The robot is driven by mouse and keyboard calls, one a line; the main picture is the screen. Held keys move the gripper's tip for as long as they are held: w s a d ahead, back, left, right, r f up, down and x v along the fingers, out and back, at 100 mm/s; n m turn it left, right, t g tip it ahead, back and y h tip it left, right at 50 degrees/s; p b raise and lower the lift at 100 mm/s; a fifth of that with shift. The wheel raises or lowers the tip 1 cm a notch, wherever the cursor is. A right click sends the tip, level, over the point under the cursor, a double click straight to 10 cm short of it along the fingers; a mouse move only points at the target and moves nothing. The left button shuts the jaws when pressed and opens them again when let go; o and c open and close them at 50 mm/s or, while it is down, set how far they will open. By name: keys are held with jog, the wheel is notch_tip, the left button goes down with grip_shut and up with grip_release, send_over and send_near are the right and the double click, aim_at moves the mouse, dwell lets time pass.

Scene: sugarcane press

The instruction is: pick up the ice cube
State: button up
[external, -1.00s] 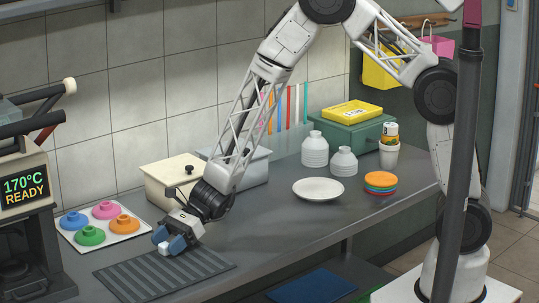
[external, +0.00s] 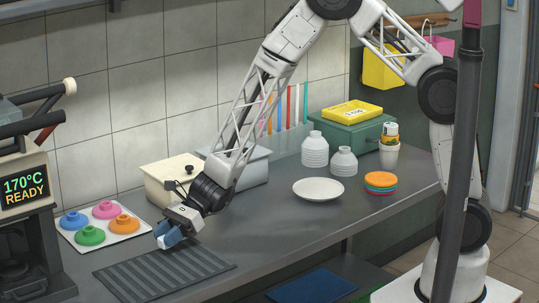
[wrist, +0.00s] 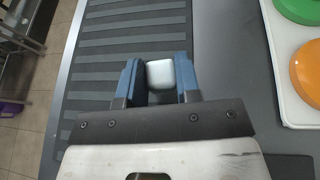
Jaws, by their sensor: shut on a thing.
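The ice cube is a small pale block (wrist: 160,74) between the two blue fingers of my gripper (wrist: 160,82) in the wrist view. My gripper is shut on it. In the external view my gripper (external: 168,238) is low over the back edge of the ribbed dark mat (external: 165,272), and the cube is hidden there by the fingers. I cannot tell exactly how far the cube is above the mat.
A white tray (external: 68,236) with coloured knobbed discs lies left of my gripper. A cream box (external: 165,192) stands behind it. A white plate (external: 318,198) and white bottles are to the right. A machine with a lit display (external: 25,188) stands at far left.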

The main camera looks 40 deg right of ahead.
jog(key=shift+s+d+r, duration=0.1)
jog(key=shift+d+r, duration=0.05)
jog(key=shift+r, duration=0.3)
jog(key=shift+s+d+r, duration=0.1)
jog(key=shift+r, duration=0.3)
jog(key=s+d, duration=0.3)
jog(key=s+d+r, duration=0.1)
jog(key=s+d, duration=0.6)
jog(key=d, duration=0.1)
jog(key=shift+s+r, duration=0.2)
jog(key=shift+s, duration=0.2)
